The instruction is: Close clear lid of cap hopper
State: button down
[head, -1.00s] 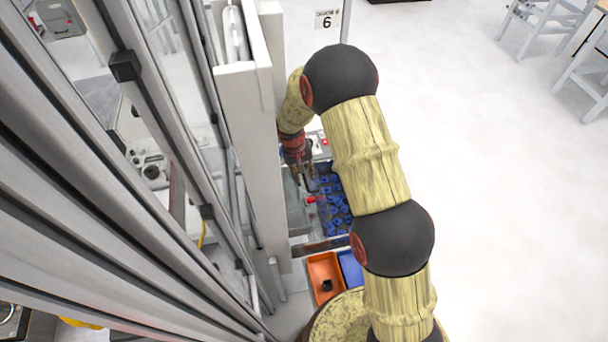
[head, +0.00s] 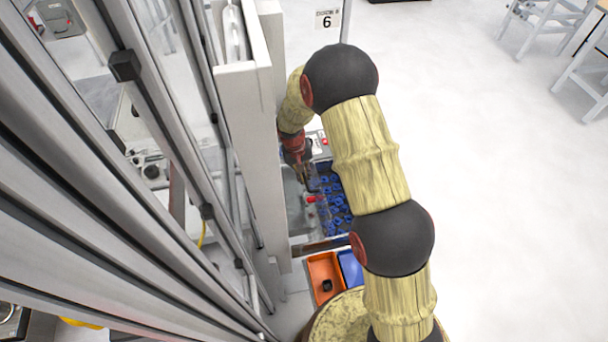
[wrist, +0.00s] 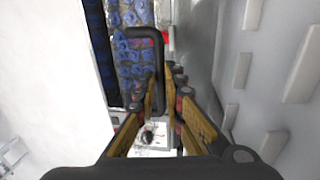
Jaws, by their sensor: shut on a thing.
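The cap hopper (head: 338,230) holds several blue caps, seen past my arm in the head view. The blue caps (wrist: 133,55) also show at the upper left of the wrist view, with a greyish sheen that fits the clear lid lying over them. The lid's edges and exact angle are hard to make out. A black bar handle (wrist: 160,45) runs down the middle of the wrist view. My gripper (wrist: 165,78) is shut on this handle, with a finger on each side. In the head view my gripper (head: 309,182) is small and partly blurred against the hopper.
A red part (head: 312,199) sits beside the caps. An orange bin (head: 322,272) and a blue bin (head: 351,268) stand in front of the hopper. A tall pale machine post (head: 250,170) rises close on the left. The floor at right is open.

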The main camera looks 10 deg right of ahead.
dwell(0.3)
jog(key=d+f+y+b, duration=0.4)
jog(key=d+b, duration=0.3)
jog(key=d+f+y+b, duration=0.4)
jog(key=d+y+b, duration=0.1)
jog(key=d+b, duration=0.2)
jog(key=d+f+y+b, duration=0.4)
jog(key=d+b, duration=0.3)
jog(key=shift+d+f+b, duration=0.15)
jog(key=shift+d+b, duration=0.2)
jog(key=shift+d, duration=0.05)
jog(key=c, duration=2.4)
grip_release()
jog(key=shift+a+r, duration=0.1)
jog(key=shift+r, duration=0.2)
jog(key=o, duration=0.5)
jog(key=shift+a+f, duration=0.1)
jog(key=shift+a, duration=0.05)
